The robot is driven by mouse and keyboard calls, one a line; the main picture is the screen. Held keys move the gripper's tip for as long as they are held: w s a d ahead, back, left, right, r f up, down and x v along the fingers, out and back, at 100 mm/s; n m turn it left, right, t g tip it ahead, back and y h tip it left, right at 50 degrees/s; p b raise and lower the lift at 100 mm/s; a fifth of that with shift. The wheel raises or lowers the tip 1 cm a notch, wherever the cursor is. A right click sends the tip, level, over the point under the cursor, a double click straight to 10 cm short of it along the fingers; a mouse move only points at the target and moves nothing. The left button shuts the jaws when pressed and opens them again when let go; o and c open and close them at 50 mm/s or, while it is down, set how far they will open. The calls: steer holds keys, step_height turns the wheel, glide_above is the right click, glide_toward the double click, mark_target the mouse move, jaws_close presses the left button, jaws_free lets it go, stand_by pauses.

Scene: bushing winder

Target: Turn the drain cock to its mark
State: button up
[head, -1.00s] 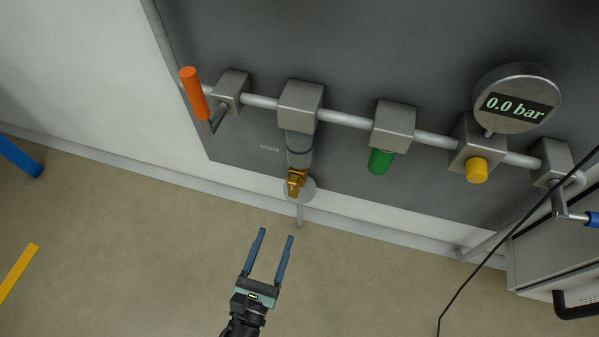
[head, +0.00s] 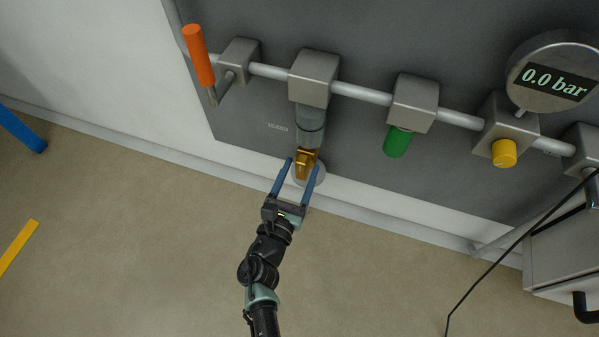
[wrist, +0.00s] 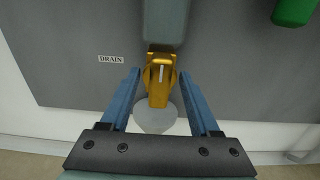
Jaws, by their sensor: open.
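The drain cock is a brass-coloured fitting (head: 306,160) below a translucent bowl (head: 311,126) on the grey panel. In the wrist view the drain cock (wrist: 159,82) sits in the middle, with a pale line on its front pointing up and down. A small label reading DRAIN (wrist: 111,59) is to its left. My gripper (head: 303,167) is open, with one blue finger on each side of the cock. In the wrist view the fingertips (wrist: 159,76) flank it; I cannot tell whether they touch it. A separate mark for the cock is not clear to me.
A pale round cup (wrist: 155,116) is below the cock. An orange handle (head: 198,55) is at upper left, a green cylinder (head: 397,141) and a yellow knob (head: 504,153) to the right. A gauge (head: 553,75) reads 0.0 bar. The floor in front is open.

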steer(key=shift+c, duration=0.3)
jaws_close()
steer(key=shift+f+m+b, duration=0.1)
steer(key=shift+m+b, duration=0.2)
steer(key=shift+m, duration=0.1)
steer(key=m+b, duration=0.2)
steer(key=m, duration=0.1)
steer(key=shift+d+f+m+b, duration=0.1)
steer(key=shift+f+m+b, duration=0.05)
steer(key=shift+m+b, duration=0.25)
steer(key=m+b, duration=0.3)
steer(key=m, duration=0.1)
steer(key=shift+s+d+f, duration=0.1)
steer(key=shift+d, duration=0.05)
steer(key=m+b, duration=0.4)
steer(key=m, duration=0.1)
steer(key=shift+f+m, duration=0.1)
steer(key=shift+m, duration=0.3)
steer(key=shift+m+b, duration=1.15)
steer(key=shift+m, duration=0.75)
